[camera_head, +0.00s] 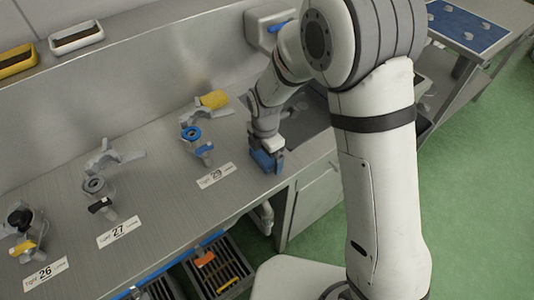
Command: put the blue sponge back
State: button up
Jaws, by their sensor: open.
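Taps with coloured parts stand along the counter by labels 26 (45,274), 27 (119,231) and 29 (216,175). A yellow tray (17,61) and a white tray (76,37) sit on the ledge. Dark crates (215,270) are below. A blue-topped table (466,27) stands far right.

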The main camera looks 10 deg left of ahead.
notch_tip(320, 180, up, 12)
jog(key=shift+b, duration=0.45)
jog(key=s+d+r+m+t, duration=0.1)
jog(key=s+d+r+m, duration=0.1)
jog(key=d+r+m, duration=0.35)
jog(key=s+d+r+m, duration=0.1)
jog(key=d+r+m, duration=0.1)
jog(key=d+m, duration=0.65)
jog(key=s+d+r+m+t, duration=0.1)
jog(key=s+d+m+t, duration=0.1)
jog(key=s+d+m, duration=0.8)
jog(key=d+m, duration=0.4)
jog(key=shift+s+r, duration=0.25)
jog(key=shift+s, duration=0.15)
